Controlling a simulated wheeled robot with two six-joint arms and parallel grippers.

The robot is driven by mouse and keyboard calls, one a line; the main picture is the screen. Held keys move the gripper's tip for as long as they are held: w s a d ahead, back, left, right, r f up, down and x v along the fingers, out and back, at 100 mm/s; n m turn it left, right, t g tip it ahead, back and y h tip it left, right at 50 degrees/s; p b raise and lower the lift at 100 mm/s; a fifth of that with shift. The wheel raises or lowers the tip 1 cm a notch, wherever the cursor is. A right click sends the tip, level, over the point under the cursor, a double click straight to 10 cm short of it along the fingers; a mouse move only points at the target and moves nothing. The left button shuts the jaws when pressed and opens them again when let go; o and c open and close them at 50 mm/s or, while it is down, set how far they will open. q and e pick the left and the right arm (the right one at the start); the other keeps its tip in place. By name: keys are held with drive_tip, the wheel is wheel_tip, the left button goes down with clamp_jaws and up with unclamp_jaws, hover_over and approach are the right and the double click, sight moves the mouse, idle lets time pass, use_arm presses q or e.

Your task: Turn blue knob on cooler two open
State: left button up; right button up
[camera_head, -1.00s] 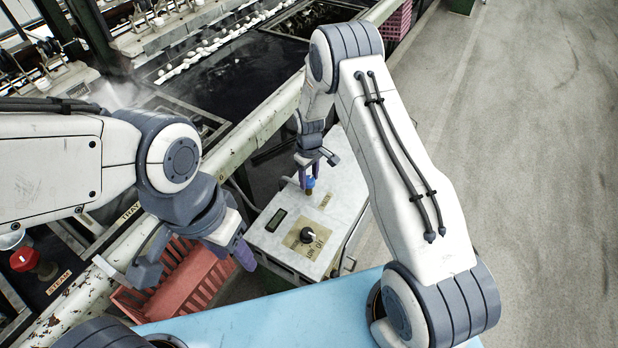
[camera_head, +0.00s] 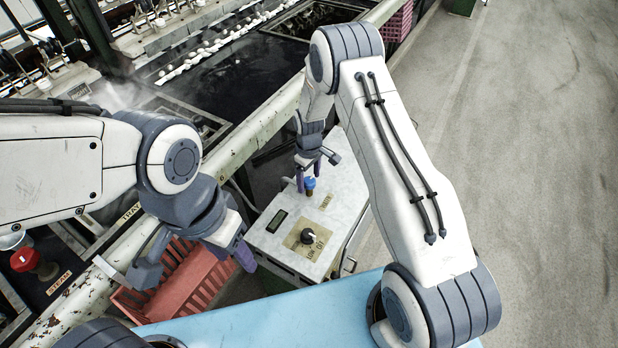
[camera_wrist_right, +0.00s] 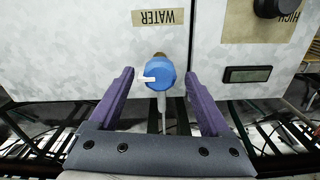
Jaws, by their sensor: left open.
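The blue knob (camera_head: 309,183) stands on the top of the pale metal cooler box (camera_head: 345,200), near its left edge. In the right wrist view the blue knob (camera_wrist_right: 159,74) has a white pointer mark aimed left, and a WATER label (camera_wrist_right: 157,17) is beside it. My right gripper (camera_head: 309,172) is at the knob; in the wrist view its purple fingers (camera_wrist_right: 158,80) are spread, one on each side of the knob with gaps, and not touching it. My left gripper (camera_head: 200,258) is open and empty, over the red crate, away from the knob.
A black dial (camera_head: 307,236) and a small display (camera_head: 276,221) are on the cooler top. A red crate (camera_head: 185,285) lies below my left gripper. A red STEAM knob (camera_head: 26,260) is at the far left. A pale rail (camera_head: 250,130) runs beside the cooler. Floor to the right is clear.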

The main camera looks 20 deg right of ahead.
sight(309, 180)
wheel_tip(309, 180, up, 10)
drive_tip(key=shift+r, duration=0.25)
idle(0.4)
idle(0.3)
